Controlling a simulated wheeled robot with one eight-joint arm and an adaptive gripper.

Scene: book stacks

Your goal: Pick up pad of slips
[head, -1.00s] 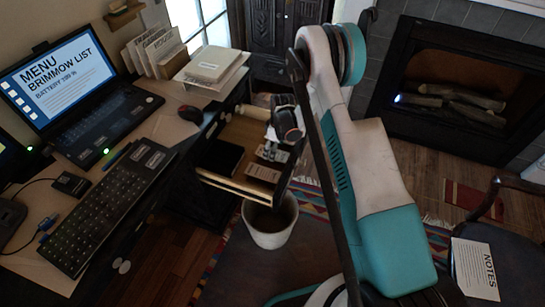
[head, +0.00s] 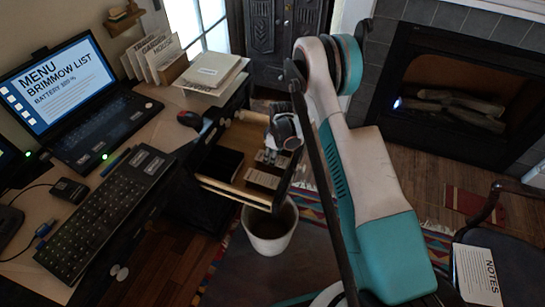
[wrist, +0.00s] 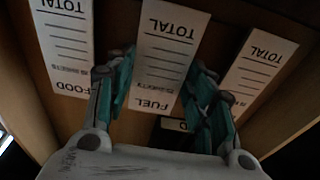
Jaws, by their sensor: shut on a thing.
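Three white pads of slips lie in the open drawer (head: 222,187). In the wrist view they are the FOOD pad (wrist: 66,45) at left, the FUEL pad (wrist: 165,50) in the middle and a third pad (wrist: 258,62) at right, its name hidden. My gripper (wrist: 160,82) is shut on the FUEL pad, one teal finger against each long side. In the head view my gripper (head: 272,155) reaches down into the drawer, and the arm partly hides the pads. I cannot tell whether the FUEL pad is clear of the drawer floor.
A dark item (head: 222,162) lies in the drawer's left part. The desk with a laptop (head: 75,85) and keyboard (head: 105,210) is at left. A white bin (head: 270,232) stands below the drawer. A chair holding a NOTES sheet (head: 477,275) is at right.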

